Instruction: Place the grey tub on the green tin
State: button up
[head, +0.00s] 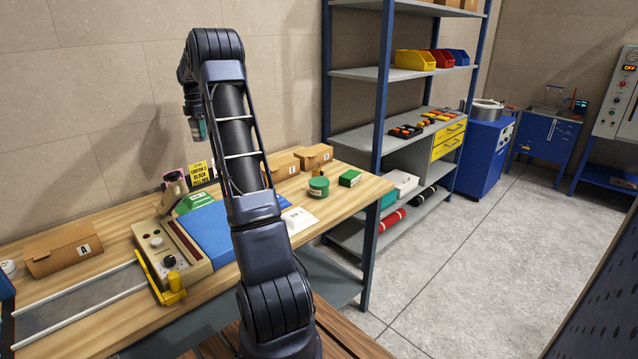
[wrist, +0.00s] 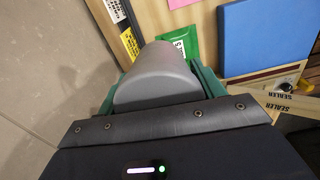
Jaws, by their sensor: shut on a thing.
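The green tin (head: 318,188) stands upright on the wooden table in the head view, between a small green box and cardboard boxes. It does not show in the wrist view. My gripper (head: 197,129) is high above the left part of the table, well left of the tin and apart from it. In the wrist view, the smooth grey tub (wrist: 158,76) sits between the green fingers of my gripper (wrist: 157,92), which are shut on it. The tub cannot be made out clearly in the head view.
Cardboard boxes (head: 313,157) stand behind. A sealer (head: 165,246) and blue pad (head: 208,234) lie further left. A shelf post (head: 381,120) rises at right.

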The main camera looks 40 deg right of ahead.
jog(key=s+d+m, duration=0.2)
jog(key=s+d, duration=0.4)
jog(key=d, duration=0.4)
jog(key=m, duration=0.6)
send_over(319, 181)
notch_tip(319, 181, down, 18)
jog(key=shift+r, duration=0.1)
jog(key=o, duration=1)
jog(key=shift+o, duration=1.2)
